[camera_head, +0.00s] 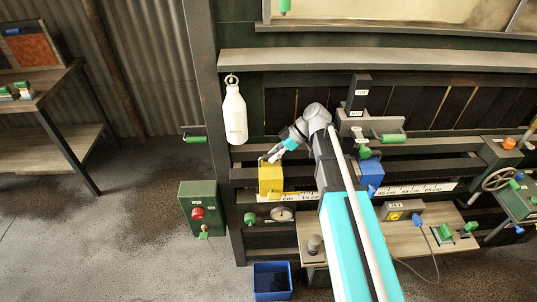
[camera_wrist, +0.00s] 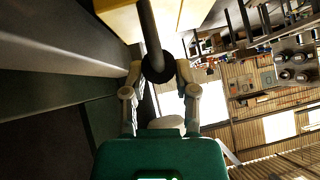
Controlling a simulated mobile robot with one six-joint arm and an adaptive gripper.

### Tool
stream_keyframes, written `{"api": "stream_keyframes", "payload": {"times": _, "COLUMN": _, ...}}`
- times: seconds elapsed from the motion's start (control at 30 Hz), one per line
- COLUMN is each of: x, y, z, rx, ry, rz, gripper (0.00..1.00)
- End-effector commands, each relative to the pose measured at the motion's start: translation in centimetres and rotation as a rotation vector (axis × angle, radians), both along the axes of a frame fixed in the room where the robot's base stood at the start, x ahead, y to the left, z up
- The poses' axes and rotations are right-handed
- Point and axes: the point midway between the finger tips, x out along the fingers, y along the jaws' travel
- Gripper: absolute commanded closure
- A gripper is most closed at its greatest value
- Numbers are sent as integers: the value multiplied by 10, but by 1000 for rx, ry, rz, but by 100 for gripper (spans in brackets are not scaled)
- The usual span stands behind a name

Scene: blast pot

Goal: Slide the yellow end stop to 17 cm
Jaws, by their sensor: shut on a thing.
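The yellow end stop (camera_head: 270,179) sits on the rail at the left end of the white centimetre scale (camera_head: 408,189). It is just left of the label that seems to read 15 cm; its exact reading is too small to tell. My gripper (camera_head: 270,157) is at the top of the stop. In the wrist view my gripper (camera_wrist: 159,68) has its two fingers shut on a dark round post with a black knob, and the yellow block (camera_wrist: 195,12) shows beyond it. My arm hides the middle of the scale.
A blue block (camera_head: 370,173) sits on the rail right of my arm. A white bottle (camera_head: 235,113) hangs above left. A green box with a red button (camera_head: 200,209) is left of the frame. A gauge (camera_head: 282,214) and a blue bin (camera_head: 272,281) are below.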

Motion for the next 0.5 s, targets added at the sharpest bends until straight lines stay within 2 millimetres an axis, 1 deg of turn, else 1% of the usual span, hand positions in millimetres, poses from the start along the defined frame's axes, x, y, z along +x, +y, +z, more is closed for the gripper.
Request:
{"api": "stream_keyframes", "payload": {"times": 0.23, "x": -1, "y": 6, "z": 0, "rx": -2, "ry": -1, "rz": 8, "gripper": 100}}
{"api": "stream_keyframes", "payload": {"times": 0.27, "x": -1, "y": 7, "z": 0, "rx": -2, "ry": -1, "rz": 10, "gripper": 56}}
{"api": "stream_keyframes", "payload": {"times": 0.4, "x": -2, "y": 9, "z": 0, "rx": -1, "ry": -1, "rz": 14, "gripper": 30}}
{"api": "stream_keyframes", "payload": {"times": 0.43, "x": -2, "y": 10, "z": 0, "rx": -1, "ry": -1, "rz": 15, "gripper": 28}}
{"api": "stream_keyframes", "payload": {"times": 0.5, "x": -3, "y": 10, "z": 0, "rx": -1, "ry": -1, "rz": 17, "gripper": 28}}
